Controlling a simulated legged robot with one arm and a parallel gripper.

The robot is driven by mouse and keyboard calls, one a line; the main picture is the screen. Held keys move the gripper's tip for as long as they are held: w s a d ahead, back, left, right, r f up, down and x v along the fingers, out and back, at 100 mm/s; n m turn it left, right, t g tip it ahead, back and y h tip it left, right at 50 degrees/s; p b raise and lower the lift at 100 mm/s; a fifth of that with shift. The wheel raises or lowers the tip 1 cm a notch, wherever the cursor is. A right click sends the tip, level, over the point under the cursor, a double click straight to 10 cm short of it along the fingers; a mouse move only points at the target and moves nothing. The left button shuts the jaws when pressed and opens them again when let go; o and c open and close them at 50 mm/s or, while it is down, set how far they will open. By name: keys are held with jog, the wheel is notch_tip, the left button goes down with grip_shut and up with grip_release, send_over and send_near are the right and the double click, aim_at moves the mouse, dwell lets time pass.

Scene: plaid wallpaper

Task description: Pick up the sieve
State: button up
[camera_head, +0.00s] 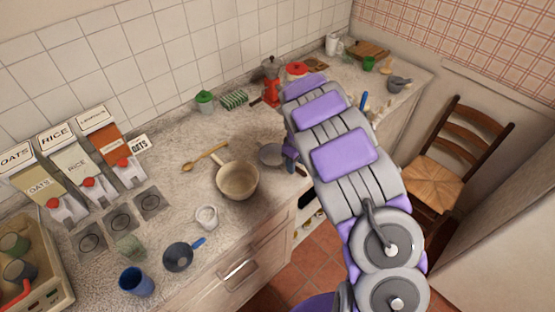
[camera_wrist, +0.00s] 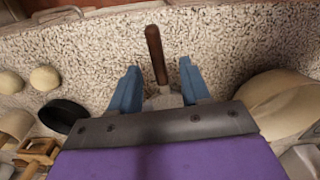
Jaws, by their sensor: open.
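A utensil with a dark brown handle (camera_wrist: 156,55), which looks like the sieve, lies on the speckled counter in the wrist view. Its grey head (camera_wrist: 163,98) shows between my fingers and is mostly hidden by my gripper. In the head view, its grey round bowl (camera_head: 271,155) appears to be the one right of the beige pot. My gripper (camera_wrist: 160,84) is open, with one blue finger on each side of the utensil; contact cannot be told. In the head view my gripper (camera_head: 291,158) is partly hidden by my arm.
The beige pot (camera_head: 237,180) stands close beside the utensil and also shows in the wrist view (camera_wrist: 285,105). A dark pan with a blue handle (camera_head: 180,257) and a blue cup (camera_head: 136,281) are nearer. A red coffee pot (camera_head: 271,82) stands behind. The counter's front edge is close.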

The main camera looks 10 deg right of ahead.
notch_tip(320, 180, down, 4)
jog(key=shift+f+b, duration=0.1)
jog(key=shift+b, duration=0.2)
jog(key=shift+w, duration=0.1)
grip_shut()
